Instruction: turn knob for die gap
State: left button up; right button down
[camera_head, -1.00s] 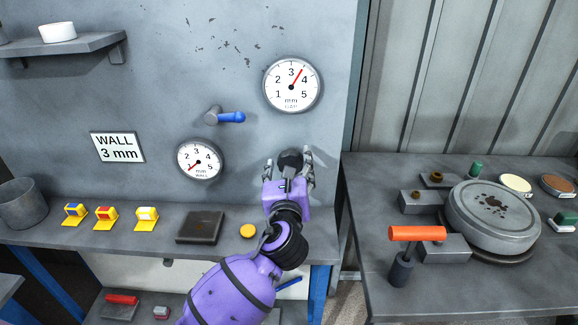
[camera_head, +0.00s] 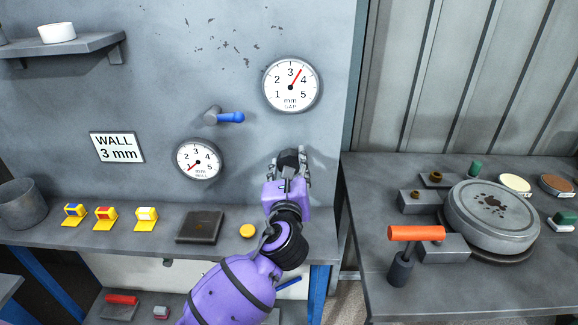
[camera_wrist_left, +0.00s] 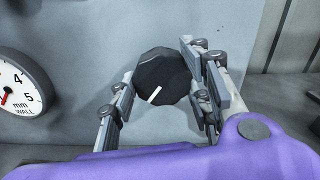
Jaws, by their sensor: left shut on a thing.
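The black faceted knob (camera_head: 288,157) sits on the grey wall panel below the GAP gauge. It has a white mark in the left wrist view (camera_wrist_left: 160,78). My left gripper (camera_head: 287,168) is shut on the knob, with fingers on both sides of it. The GAP gauge (camera_head: 290,86) has its red needle between 3 and 4. The WALL gauge (camera_head: 199,161) has its needle at the lower left, near 1. A sign (camera_head: 117,147) reads WALL 3 mm. My right gripper is not in view.
A blue-handled lever (camera_head: 229,117) sticks out left of the GAP gauge. The bench below holds a yellow button (camera_head: 248,231), a dark square block (camera_head: 200,227) and several small coloured pieces. A right-hand table carries a round grey drum (camera_head: 492,215) and an orange-handled tool (camera_head: 416,233).

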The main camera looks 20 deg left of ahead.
pick_arm(q)
jog(key=shift+a+n, duration=0.1)
jog(key=shift+n, duration=0.2)
jog(key=shift+r+n+p, duration=0.1)
jog(key=shift+n+p, duration=0.2)
jog(key=shift+n, duration=0.1)
jog(key=shift+n+p, duration=0.3)
jog(key=shift+n, duration=0.5)
jog(key=n, duration=1.2)
jog(key=shift+f+p, duration=0.35)
jog(key=shift+n, duration=0.4)
